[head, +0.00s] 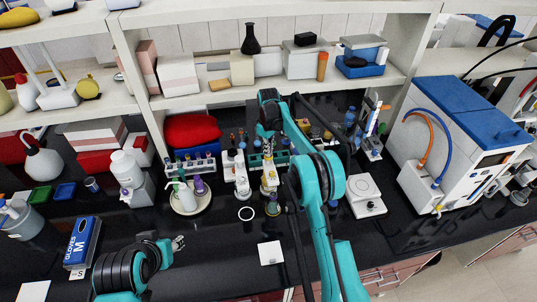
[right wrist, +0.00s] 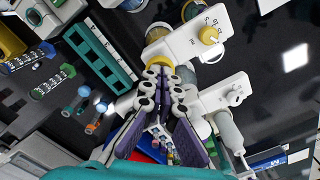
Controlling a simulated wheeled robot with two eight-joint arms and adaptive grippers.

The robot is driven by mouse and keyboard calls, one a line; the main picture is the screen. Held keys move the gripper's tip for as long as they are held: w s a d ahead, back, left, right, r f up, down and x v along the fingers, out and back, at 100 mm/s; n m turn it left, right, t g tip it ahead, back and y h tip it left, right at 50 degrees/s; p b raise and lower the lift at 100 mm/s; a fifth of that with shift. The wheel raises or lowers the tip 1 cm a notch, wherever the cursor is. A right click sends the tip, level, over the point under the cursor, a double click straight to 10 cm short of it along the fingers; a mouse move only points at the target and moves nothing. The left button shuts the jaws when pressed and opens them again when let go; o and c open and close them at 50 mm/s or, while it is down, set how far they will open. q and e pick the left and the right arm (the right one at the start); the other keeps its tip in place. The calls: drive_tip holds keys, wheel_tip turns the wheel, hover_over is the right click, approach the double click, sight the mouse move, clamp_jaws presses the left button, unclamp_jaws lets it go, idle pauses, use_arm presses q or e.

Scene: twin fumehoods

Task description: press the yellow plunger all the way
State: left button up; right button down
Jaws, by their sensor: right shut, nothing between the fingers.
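A white dispenser with yellow parts stands on the black bench below my right gripper. Its yellow knob (right wrist: 208,35) and white body (right wrist: 185,42) show in the right wrist view. My right gripper (right wrist: 159,74) is shut and empty, pointing down. Its fingertips overlap a yellow round top (right wrist: 160,60), which I take to be the plunger; whether they touch it, I cannot tell. In the head view the dispenser (head: 269,183) shows partly under my right gripper (head: 268,158). My left gripper (head: 179,243) is low over the front bench, away from it; its finger opening is unclear.
A second white dispenser (head: 242,183) stands close beside it on the left. A teal tube rack (right wrist: 100,52) is near the right gripper. A balance (head: 366,194) stands to the right, and a white square (head: 271,253) lies in front. The front bench is mostly clear.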

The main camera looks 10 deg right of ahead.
drive_tip(key=shift+f, duration=0.1)
drive_tip(key=shift+f+b, duration=0.45)
drive_tip(key=shift+b, duration=0.05)
drive_tip(key=shift+r+p, duration=0.8)
drive_tip(key=shift+r, duration=0.7)
